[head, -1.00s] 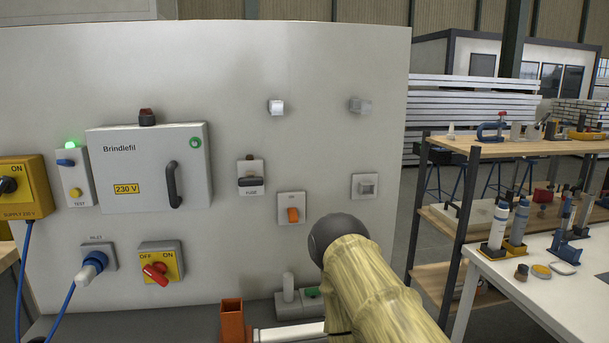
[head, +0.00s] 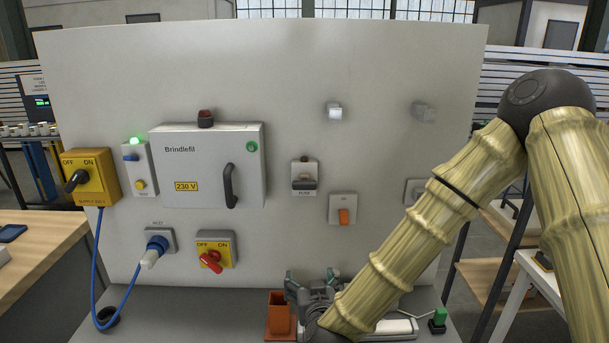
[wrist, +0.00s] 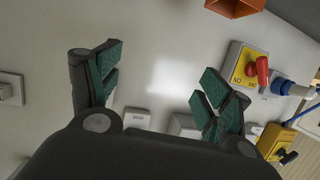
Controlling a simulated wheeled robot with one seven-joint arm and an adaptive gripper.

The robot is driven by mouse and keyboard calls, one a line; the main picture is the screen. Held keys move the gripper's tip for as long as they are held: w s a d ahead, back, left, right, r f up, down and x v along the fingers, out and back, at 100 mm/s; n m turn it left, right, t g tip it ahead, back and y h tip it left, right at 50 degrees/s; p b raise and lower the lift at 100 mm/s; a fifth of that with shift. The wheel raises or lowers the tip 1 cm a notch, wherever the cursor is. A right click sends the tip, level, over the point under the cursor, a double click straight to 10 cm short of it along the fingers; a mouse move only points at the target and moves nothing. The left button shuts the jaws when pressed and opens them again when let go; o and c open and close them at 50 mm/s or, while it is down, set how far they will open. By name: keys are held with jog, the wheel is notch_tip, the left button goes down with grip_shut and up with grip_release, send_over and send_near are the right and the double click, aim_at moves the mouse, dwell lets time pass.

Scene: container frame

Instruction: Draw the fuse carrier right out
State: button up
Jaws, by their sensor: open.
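The fuse carrier (head: 304,184) has a dark handle and sits in its light holder on the upright grey panel, right of the Brindlefil box. It looks seated in the holder. My gripper (head: 311,279) is below it, low in front of the panel near the orange-brown bin, fingers pointing up. In the wrist view my gripper (wrist: 163,62) is open, with green-padded fingers spread and only bare panel between them. The wrist view also shows small plates at its lower edge, partly hidden by my gripper; I cannot tell surely which holds the fuse carrier.
The orange-brown bin (head: 280,315) stands on the ledge beside my gripper. An orange rocker switch (head: 343,216) is right of and below the fuse. A red rotary switch (head: 210,260), a blue plug (head: 156,246) and the Brindlefil box (head: 207,165) lie left. The upper panel is mostly clear.

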aim_at(304, 188)
notch_tip(304, 188, up, 19)
jog(key=w+a+m+t+h+p, duration=0.1)
jog(key=w+t+h+p, duration=0.1)
jog(key=w+t, duration=0.15)
jog(key=w+p, duration=0.1)
jog(key=w, duration=0.1)
jog(key=w+p, duration=0.1)
jog(key=w, duration=0.2)
jog(key=w+p, duration=0.1)
jog(key=w, duration=0.2)
jog(key=shift+w+a+r+p, duration=0.15)
jog(key=shift+w+r+p, duration=0.1)
jog(key=shift+p, duration=0.15)
jog(key=shift+w+f, duration=0.1)
jog(key=shift+w, duration=0.7)
jog(key=c, duration=1.5)
jog(key=shift+o, duration=0.2)
jog(key=shift+s+f, duration=0.15)
jog(key=shift+s, duration=0.5)
